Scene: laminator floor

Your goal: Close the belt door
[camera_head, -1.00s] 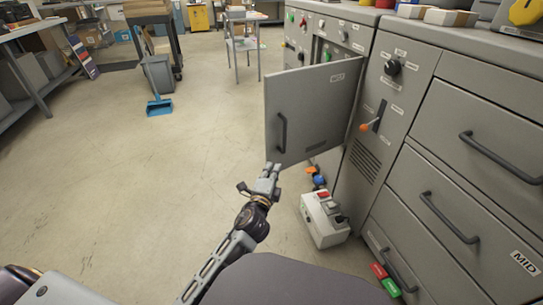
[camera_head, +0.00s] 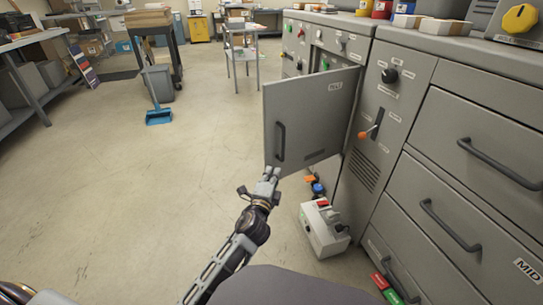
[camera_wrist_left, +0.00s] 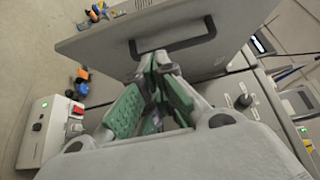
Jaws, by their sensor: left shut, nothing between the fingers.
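The belt door (camera_head: 315,112) is a grey panel that stands open, swung out from the grey machine cabinet. A dark bar handle (camera_head: 280,141) is on its face near the free edge. My left gripper (camera_head: 271,172) is at the door's lower free corner, below the handle; the head view does not show clearly whether it touches. In the left wrist view, the shut fingertips (camera_wrist_left: 159,58) are close to the handle (camera_wrist_left: 174,46), with nothing visible between them. The door (camera_wrist_left: 110,40) fills the upper middle of that view. My right gripper is not in view.
A control box with a red button (camera_head: 325,230) stands on the floor below the door. Small orange and blue items (camera_head: 317,187) lie beside it. Cabinet drawers (camera_head: 445,205) are at the right. Open floor (camera_head: 130,190) spreads to the left.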

